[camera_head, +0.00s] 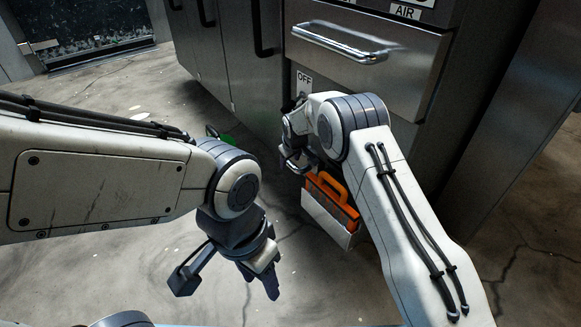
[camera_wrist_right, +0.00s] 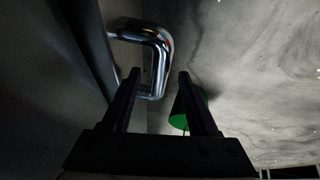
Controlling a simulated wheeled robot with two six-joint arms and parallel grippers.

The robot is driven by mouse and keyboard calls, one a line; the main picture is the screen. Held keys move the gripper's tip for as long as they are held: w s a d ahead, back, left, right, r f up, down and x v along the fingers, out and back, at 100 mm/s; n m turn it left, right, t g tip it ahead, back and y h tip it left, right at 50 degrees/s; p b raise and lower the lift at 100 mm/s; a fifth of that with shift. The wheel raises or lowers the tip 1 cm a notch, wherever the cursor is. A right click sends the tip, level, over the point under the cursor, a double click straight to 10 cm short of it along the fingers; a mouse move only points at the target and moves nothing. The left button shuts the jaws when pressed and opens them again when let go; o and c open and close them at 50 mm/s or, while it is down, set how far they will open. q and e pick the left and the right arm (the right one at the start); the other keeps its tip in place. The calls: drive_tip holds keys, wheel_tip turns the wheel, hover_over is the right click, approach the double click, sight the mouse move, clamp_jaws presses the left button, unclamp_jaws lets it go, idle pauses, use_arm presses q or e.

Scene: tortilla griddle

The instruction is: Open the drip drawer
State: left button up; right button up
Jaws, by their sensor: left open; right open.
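My left gripper (camera_head: 228,280) is open and empty above the floor.
An orange-handled thing (camera_head: 330,190) in a white holder (camera_head: 325,220) is beside my right forearm. A green object (camera_head: 225,138) also shows in the right wrist view (camera_wrist_right: 202,97). An OFF label (camera_head: 304,78) is below the drawer. Concrete floor (camera_head: 130,255) is clear at lower left.

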drive_tip(key=shift+w+f, duration=0.15)
drive_tip(key=shift+f, duration=0.15)
clamp_jaws()
idle(1.3)
